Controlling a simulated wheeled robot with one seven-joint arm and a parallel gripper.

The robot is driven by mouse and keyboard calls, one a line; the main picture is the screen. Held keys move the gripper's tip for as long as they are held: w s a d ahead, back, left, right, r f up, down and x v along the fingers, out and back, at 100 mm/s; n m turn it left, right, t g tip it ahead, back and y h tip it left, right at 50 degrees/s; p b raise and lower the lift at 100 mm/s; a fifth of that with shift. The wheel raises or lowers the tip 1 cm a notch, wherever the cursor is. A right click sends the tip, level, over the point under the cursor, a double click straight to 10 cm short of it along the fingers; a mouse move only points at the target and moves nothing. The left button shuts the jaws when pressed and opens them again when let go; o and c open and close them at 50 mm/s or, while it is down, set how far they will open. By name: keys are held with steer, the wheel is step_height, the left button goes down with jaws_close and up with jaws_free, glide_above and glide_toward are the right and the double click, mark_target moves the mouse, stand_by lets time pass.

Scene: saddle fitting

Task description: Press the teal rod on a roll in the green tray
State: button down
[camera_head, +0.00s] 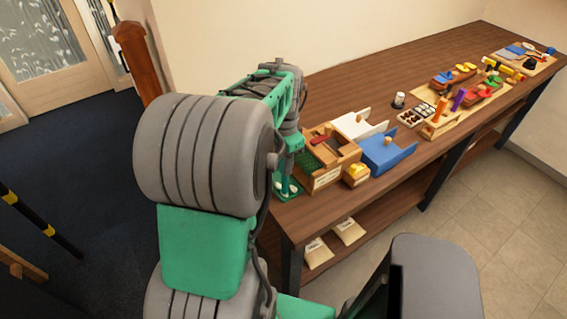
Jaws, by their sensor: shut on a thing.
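The green tray (294,193) is at the near left corner of the brown table, with pale rounded shapes in it that look like rolls. My arm reaches over the table's left end and bends down to the tray. My gripper (284,176) is at the arm's lower end, just above or at the tray, small and partly hidden by my own arm. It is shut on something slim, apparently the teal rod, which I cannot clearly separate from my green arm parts. I cannot tell whether it touches a roll.
Right of the tray stand a wooden box (325,178), a yellow-topped block (356,174), a blue tray (389,155) and a white tray (362,126). Several small coloured objects fill the table (330,218) farther right. Two pale bags (348,231) lie on the lower shelf.

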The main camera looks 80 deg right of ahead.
steer(key=shift+f, duration=0.55)
stand_by(0.9)
steer(key=shift+r, duration=0.1)
steer(key=shift+r+p, duration=2.3)
steer(key=shift+r, duration=1.15)
